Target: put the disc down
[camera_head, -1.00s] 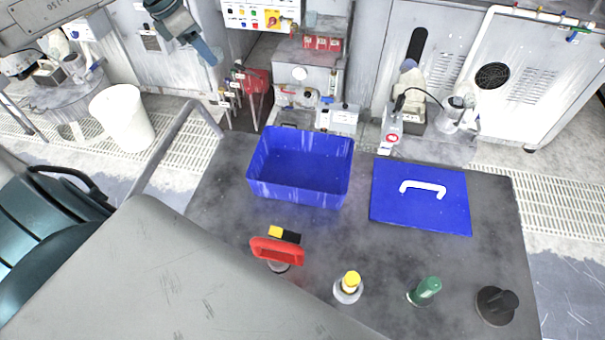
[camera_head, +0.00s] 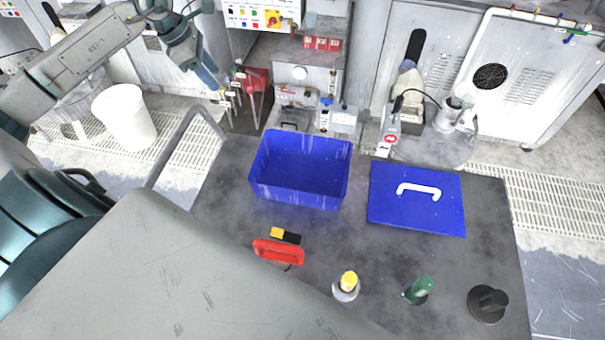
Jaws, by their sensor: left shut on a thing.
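My left gripper (camera_head: 205,76) is at the top left, at the end of my grey arm, high above the floor and left of the valve stand. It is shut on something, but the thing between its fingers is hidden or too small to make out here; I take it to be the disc. A black round piece with a knob (camera_head: 488,304) stands on the dark cart top (camera_head: 235,215) at the lower right, apart from any gripper. My right gripper is not in view.
The cart carries an open blue bin (camera_head: 300,196), a blue lid with white handle (camera_head: 415,215), a red-handled tool (camera_head: 278,252), a yellow-capped bottle (camera_head: 347,285) and a green-topped piece (camera_head: 418,290). A white bucket (camera_head: 125,118) stands on the floor at left. Machines line the back.

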